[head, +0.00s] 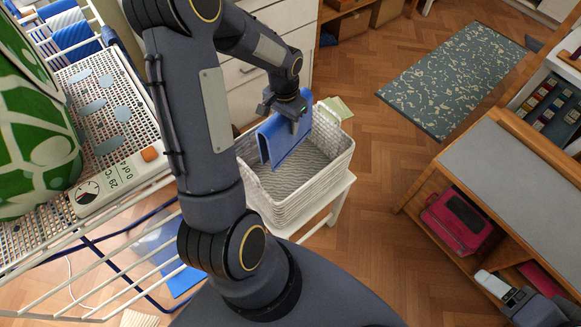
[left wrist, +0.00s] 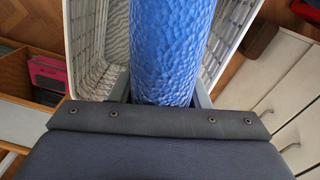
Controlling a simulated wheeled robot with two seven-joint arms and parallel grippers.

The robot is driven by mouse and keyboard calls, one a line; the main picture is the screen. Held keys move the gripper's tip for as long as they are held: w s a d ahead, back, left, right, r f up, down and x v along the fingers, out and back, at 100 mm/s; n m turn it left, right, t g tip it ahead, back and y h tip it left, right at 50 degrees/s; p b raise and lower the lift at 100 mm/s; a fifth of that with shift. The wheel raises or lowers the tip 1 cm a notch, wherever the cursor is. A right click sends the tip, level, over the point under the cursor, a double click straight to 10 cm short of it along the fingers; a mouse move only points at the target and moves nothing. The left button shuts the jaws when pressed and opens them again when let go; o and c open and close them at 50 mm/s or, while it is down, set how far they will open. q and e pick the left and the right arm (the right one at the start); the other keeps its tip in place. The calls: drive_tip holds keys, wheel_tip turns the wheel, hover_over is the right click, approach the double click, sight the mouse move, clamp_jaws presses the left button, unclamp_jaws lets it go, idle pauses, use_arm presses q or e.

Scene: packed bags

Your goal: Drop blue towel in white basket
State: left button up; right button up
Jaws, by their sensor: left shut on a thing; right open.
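A blue towel (head: 284,140) hangs folded from my left gripper (head: 294,115), which is shut on it. The towel hangs over the opening of the white basket (head: 262,202), and its lower edge appears to be within or just above the rim. In the left wrist view the textured blue towel (left wrist: 172,50) fills the middle, with the basket's white wall (left wrist: 232,40) on both sides. The fingertips are largely hidden there. My right gripper (head: 517,299) is open at the lower right edge of the head view, near the wooden unit, partly cut off.
The basket stands on a white stool (head: 342,190) by white drawers (head: 262,85). A drying rack with blue cloths (head: 72,35) and a green-and-white patterned thing (head: 35,130) is at left. A grey-topped wooden unit (head: 505,175) holds a pink case (head: 457,220). Floor between is clear.

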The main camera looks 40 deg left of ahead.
use_arm(q)
drive_tip(key=o, duration=1.3)
drive_tip(key=shift+c, duration=0.2)
drive_tip(key=shift+r, duration=4)
drive_tip(key=s+d+r+n+t+h, duration=0.1)
drive_tip(key=s+d+r+t, duration=0.1)
drive_tip(key=s+d+r, duration=0.3)
drive_tip(key=s+d+r+n+t+h, duration=0.1)
drive_tip(key=s+d+r+t+h, duration=0.1)
drive_tip(key=s+d+r, duration=0.3)
drive_tip(key=s+d+t, duration=0.1)
drive_tip(key=s+d, duration=0.3)
drive_tip(key=s, duration=0.4)
drive_tip(key=shift+d+t+h, duration=0.15)
drive_tip(key=shift+t+h, duration=0.15)
